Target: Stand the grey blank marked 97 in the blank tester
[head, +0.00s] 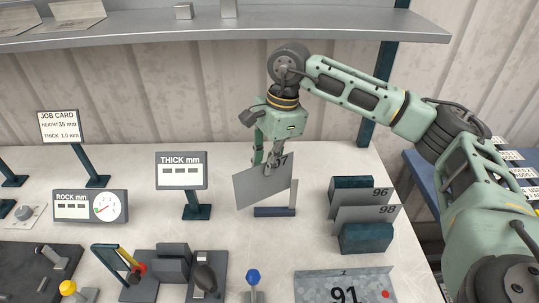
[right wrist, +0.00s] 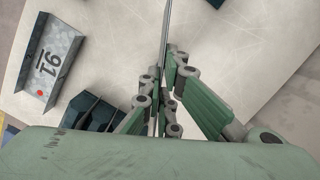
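The grey blank (head: 262,186) is a flat plate with a partly covered mark, of which a 7 shows. My right gripper (head: 270,166) is shut on its upper edge. The blank hangs tilted in the head view and shows edge-on in the right wrist view (right wrist: 167,25). Just below and behind it is a low dark blue base (head: 274,212) with a pale upright at its right end, perhaps the blank tester. I cannot tell whether the blank touches it. A THICK mm display (head: 181,171) with dashes stands to the left. My left gripper is not in view.
Blanks 96 (head: 374,193) and 98 (head: 381,212) stand between dark blocks on the right. A tray marked 91 (head: 345,289) lies in front. Levers and a ROCK mm gauge (head: 90,206) are at left. A grey shelf (head: 230,30) hangs above the back.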

